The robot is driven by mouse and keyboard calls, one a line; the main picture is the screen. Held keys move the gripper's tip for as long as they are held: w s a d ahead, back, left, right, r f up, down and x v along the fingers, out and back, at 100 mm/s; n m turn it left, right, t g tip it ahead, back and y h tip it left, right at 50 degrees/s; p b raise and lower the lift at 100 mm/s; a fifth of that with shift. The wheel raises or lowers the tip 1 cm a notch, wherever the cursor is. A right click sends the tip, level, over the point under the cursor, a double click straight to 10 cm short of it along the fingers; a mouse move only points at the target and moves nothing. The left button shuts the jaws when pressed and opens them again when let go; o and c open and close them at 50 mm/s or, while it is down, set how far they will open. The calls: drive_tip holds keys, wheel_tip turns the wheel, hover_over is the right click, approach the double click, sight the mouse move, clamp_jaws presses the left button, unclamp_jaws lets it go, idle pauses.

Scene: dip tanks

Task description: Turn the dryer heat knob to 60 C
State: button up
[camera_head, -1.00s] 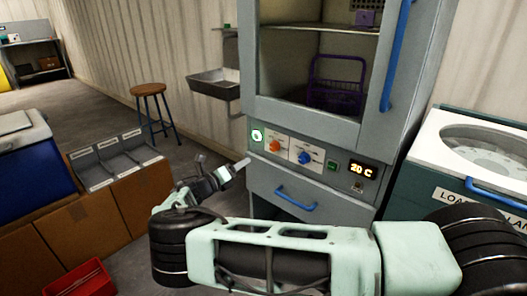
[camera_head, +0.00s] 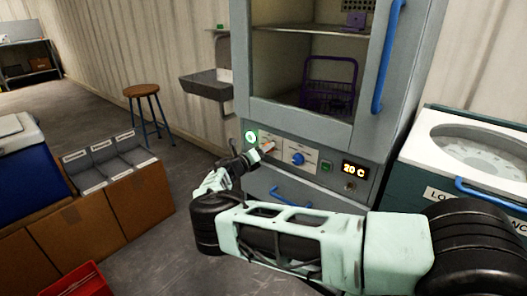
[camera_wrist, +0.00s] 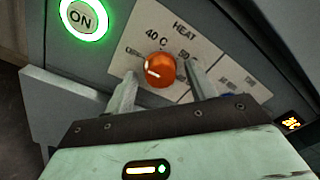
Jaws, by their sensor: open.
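The orange heat knob (camera_wrist: 160,69) sits on a white plate lettered HEAT on the dryer (camera_head: 310,138) front. Its pale pointer line points to the lower left in the wrist view. "40 C" is printed above it; the other marks are partly hidden by the fingers. My gripper (camera_wrist: 160,85) is open, with one finger on each side of the knob; I cannot tell whether either touches it. In the head view my gripper (camera_head: 265,149) is at the panel and covers most of the knob. The display (camera_head: 354,170) reads 20 C.
A blue knob (camera_head: 298,159) is just right of the heat knob. A green-lit ON button (camera_wrist: 84,16) is at its upper left. A drawer with a blue handle (camera_head: 291,197) is below. A white-topped tank (camera_head: 420,150) stands to the right.

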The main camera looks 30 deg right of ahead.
drive_tip(key=c, duration=1)
drive_tip(key=shift+o, duration=0.2)
